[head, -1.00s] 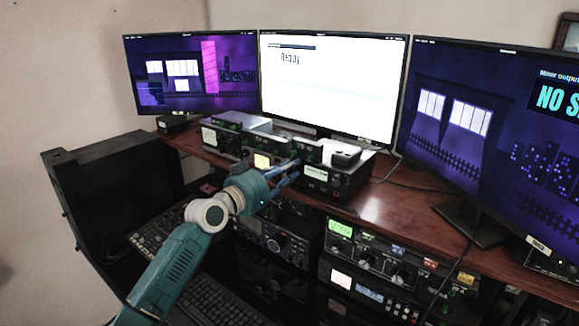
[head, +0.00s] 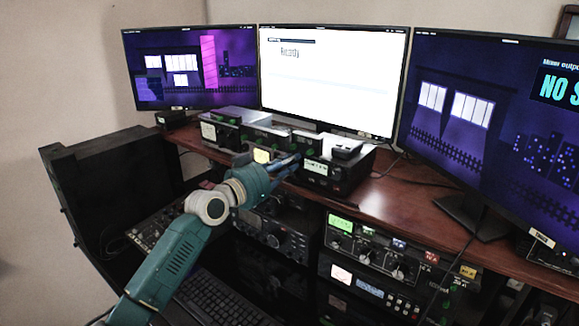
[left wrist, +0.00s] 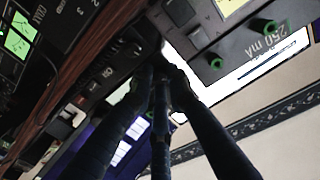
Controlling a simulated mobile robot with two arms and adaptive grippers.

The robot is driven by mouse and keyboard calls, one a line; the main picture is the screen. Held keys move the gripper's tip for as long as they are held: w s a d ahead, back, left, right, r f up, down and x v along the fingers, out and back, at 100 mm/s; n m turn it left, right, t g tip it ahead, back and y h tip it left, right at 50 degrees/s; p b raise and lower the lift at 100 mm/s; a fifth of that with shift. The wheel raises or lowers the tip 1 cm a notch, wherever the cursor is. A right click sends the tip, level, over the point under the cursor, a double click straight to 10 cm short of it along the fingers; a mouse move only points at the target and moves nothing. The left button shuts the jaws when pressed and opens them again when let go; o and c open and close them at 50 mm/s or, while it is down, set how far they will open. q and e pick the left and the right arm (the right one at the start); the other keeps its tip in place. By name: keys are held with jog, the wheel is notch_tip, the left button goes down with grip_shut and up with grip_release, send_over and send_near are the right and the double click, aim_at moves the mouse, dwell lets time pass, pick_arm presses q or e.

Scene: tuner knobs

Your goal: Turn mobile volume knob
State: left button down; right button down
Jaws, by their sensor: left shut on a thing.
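My left gripper (head: 297,159) reaches the front of the radio gear on the desk, at the left end of a black radio (head: 343,177) with a small lit display (head: 316,167). Its dark fingers converge in the left wrist view (left wrist: 157,70) at a dark panel. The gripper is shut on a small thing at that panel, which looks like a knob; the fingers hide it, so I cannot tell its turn. My right gripper is in neither view.
Green-ringed knobs (left wrist: 262,26) sit close beside the fingers in the left wrist view. Three monitors, including a white middle one (head: 330,85), stand behind. More radios (head: 372,250) fill the rack below the wooden desk (head: 415,205). The desk's right part is fairly clear.

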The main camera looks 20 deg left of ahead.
pick_arm(q)
jog(key=c, duration=1.9)
grip_release()
jog(key=shift+c, duration=0.2)
jog(key=v, duration=1.2)
